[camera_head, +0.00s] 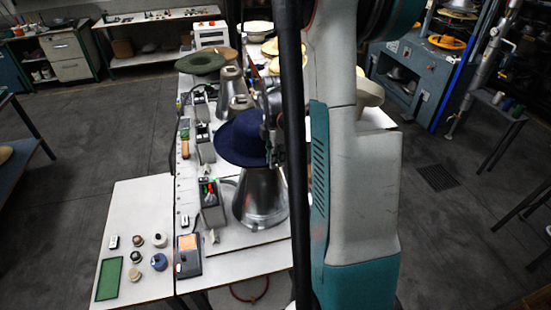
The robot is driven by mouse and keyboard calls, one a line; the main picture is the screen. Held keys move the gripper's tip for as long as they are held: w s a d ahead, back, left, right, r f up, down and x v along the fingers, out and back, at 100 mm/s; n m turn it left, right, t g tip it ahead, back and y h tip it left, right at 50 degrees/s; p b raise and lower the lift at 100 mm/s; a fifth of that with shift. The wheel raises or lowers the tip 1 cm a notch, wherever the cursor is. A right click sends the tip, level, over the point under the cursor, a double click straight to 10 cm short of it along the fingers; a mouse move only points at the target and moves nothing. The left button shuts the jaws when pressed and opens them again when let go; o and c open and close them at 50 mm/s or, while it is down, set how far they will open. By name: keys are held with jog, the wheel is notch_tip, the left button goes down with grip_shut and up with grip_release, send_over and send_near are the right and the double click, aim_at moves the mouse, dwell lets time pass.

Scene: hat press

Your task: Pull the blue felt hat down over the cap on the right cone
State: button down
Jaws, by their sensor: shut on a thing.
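The blue felt hat (240,138) is at the top of the nearest metal cone (262,200), brim outward, covering the cone's upper end. The cap is hidden under the hat, and I cannot tell how far the hat sits over it. My gripper (272,148) is at the right side of the hat, shut on its brim. My arm hides part of the hat's right side and the area just beyond it.
More metal cones (231,82) stand behind on the white bench. A green hat (203,62) lies at the back left. A control box (211,203) stands close left of the near cone. A side table (136,220) holds small pots and a green tray (109,279).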

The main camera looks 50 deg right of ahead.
notch_tip(320, 180, down, 2)
jog(key=shift+s+b, duration=0.15)
jog(key=shift+b, duration=0.45)
notch_tip(320, 180, down, 12)
jog(key=b, duration=0.8)
jog(key=shift+f, duration=0.2)
jog(key=shift+d+b, duration=0.2)
jog(key=shift+b, duration=0.1)
jog(key=shift+s+f+b, duration=0.1)
jog(key=shift+f+b, duration=0.3)
jog(key=shift+b, duration=0.15)
dwell(0.8)
jog(key=c, duration=1.6)
grip_release()
jog(key=shift+c, duration=0.2)
